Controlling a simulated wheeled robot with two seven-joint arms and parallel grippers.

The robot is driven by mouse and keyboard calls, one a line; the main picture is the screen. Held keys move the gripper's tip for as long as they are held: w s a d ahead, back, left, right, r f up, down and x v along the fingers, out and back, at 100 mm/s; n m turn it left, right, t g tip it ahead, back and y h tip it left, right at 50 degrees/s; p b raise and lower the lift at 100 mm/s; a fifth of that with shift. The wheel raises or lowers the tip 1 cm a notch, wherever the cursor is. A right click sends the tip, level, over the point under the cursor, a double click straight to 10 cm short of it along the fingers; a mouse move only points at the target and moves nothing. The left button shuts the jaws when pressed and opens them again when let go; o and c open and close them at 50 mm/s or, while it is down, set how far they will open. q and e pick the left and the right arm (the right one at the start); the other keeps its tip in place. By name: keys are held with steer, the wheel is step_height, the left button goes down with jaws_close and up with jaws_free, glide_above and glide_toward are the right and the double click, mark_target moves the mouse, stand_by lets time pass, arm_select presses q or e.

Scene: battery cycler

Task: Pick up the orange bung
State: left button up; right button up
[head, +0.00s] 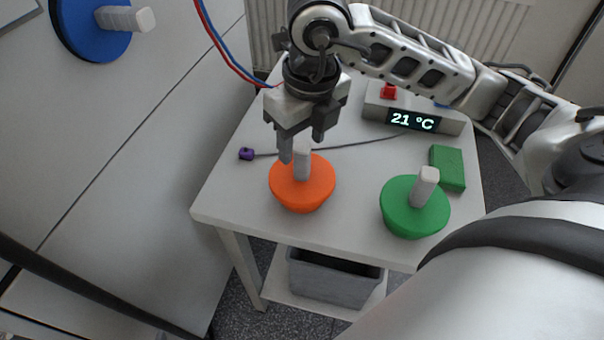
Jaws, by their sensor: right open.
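The orange bung (303,190) stands on the white table near its front left part. It is a round tapered plug with a light grey handle (303,166) rising from its top. My right gripper (302,150) is above the bung, pointing down, with its jaws apart. One finger is just left of the handle and the other is to its right and higher in the picture. I cannot tell if either touches the handle. My left gripper is not in view.
A green bung (415,207) stands to the right on the table (352,222), with a green block (447,168) behind it. A display box (412,121) reading 21 °C is at the back. A cable with a purple end (246,154) lies left. A blue bung (92,28) sits in the cabinet panel.

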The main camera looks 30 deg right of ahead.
mark_target(302, 159)
steer(key=shift+w+d+f+p, duration=0.15)
steer(key=shift+w+f, duration=0.1)
steer(key=shift+f, duration=1.25)
steer(key=shift+w+f+p, duration=0.15)
steer(key=shift+w+f, duration=0.05)
steer(key=shift+f, duration=1.3)
jaws_close()
